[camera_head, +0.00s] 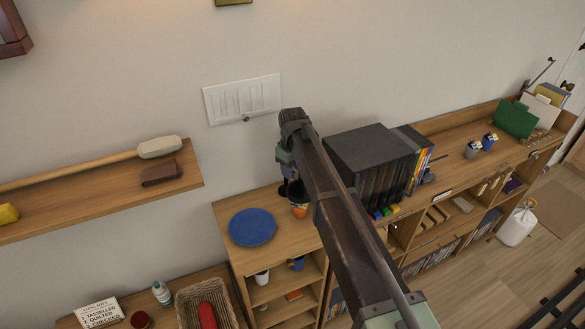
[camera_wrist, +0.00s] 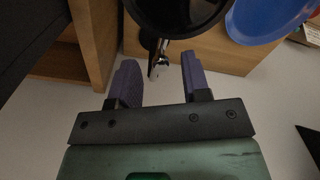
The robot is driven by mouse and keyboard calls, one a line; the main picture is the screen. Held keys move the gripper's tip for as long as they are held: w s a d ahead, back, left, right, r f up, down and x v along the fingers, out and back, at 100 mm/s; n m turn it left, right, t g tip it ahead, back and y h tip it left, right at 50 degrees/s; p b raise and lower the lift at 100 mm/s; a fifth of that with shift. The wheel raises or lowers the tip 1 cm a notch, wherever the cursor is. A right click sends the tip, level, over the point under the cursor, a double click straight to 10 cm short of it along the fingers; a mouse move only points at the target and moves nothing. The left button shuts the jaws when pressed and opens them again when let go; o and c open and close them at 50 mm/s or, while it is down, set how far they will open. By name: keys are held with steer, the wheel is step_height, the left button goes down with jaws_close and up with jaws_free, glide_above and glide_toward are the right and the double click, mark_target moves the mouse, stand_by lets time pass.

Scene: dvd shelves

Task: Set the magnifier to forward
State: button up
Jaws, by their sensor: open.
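The magnifier seems to be the dark round-rimmed disc (camera_wrist: 180,18) at the top of the wrist view, cut off by the frame edge. A shiny metal joint or stem (camera_wrist: 158,60) hangs from it. My gripper (camera_wrist: 160,74) is open, with its two purple-grey fingers either side of this metal part; I cannot tell whether they touch it. In the head view my gripper (camera_head: 290,188) is above the wooden cabinet, right of the blue disc. My arm hides most of this spot there, and I cannot make out the magnifier or which way it faces.
The blue disc (camera_head: 252,227) lies on the cabinet top (camera_head: 226,208), left of my gripper. A small pot (camera_head: 299,210) stands close to the arm. A dark box with DVD cases (camera_head: 370,160) stands right. A white wall panel (camera_head: 243,99) is behind.

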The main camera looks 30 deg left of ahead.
step_height(320, 180, up, 10)
steer(key=p, duration=0.9)
steer(key=shift+r, duration=0.15)
